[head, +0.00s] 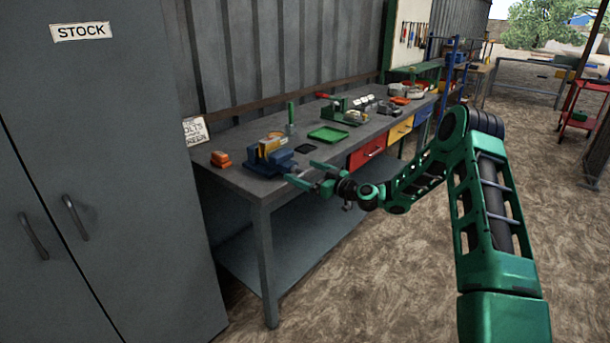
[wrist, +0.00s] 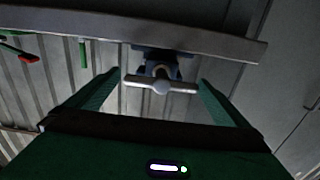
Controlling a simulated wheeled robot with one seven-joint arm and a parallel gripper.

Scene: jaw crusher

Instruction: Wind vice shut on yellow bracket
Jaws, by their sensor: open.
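The blue vice (head: 268,160) stands at the near left end of the grey workbench. The yellow bracket (head: 268,143) shows upright at the vice's jaws; whether the jaws press on it I cannot tell. In the wrist view, the vice's pale handle bar (wrist: 160,86) lies nearly level across the end of its screw, with the blue vice body (wrist: 160,62) behind. My gripper (head: 308,173) is open and empty in front of the handle, at the bench's front edge. In the wrist view its fingertips (wrist: 159,78) stand either side of the bar, with no contact visible.
The bench edge (wrist: 180,32) crosses the wrist view near the vice. An orange object (head: 220,159) sits left of the vice; a green tray (head: 328,135) and a green upright tool (head: 291,118) lie beyond it. Grey stock cabinet (head: 100,180) stands at left. Ground before the bench is clear.

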